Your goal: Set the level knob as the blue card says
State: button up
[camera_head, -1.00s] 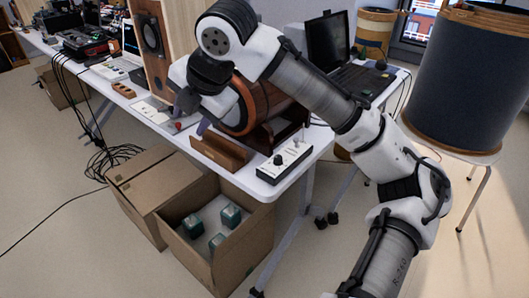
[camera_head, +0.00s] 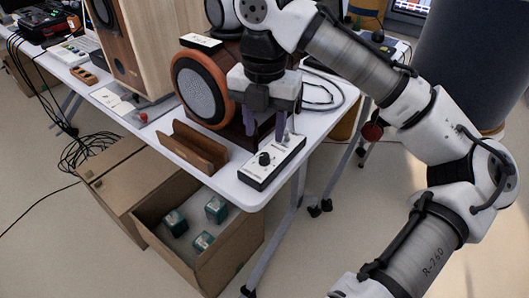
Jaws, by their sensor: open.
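A white control box (camera_head: 272,162) with dark sides lies near the front right corner of the white table. A black knob (camera_head: 264,158) stands on its near part, and a small upright metal switch shows toward its far end. I cannot read the box's markings or the knob's setting. My gripper (camera_head: 266,134) points down with its two purple fingers apart and empty. In the picture its fingers are just behind the knob, over the box's far part; I cannot tell whether they touch it. I see no blue card in this view.
A round orange-rimmed speaker (camera_head: 201,88) stands behind my gripper. A slotted wooden stand (camera_head: 193,148) sits left of the control box. A red button (camera_head: 143,117) is farther left. An open cardboard box (camera_head: 236,252) with teal items stands on the floor below the table.

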aim_at(264, 155)
notch_tip(264, 155, down, 6)
jog(key=shift+f+b, duration=0.15)
jog(key=shift+b, duration=0.4)
jog(key=shift+c, duration=0.2)
grip_shut()
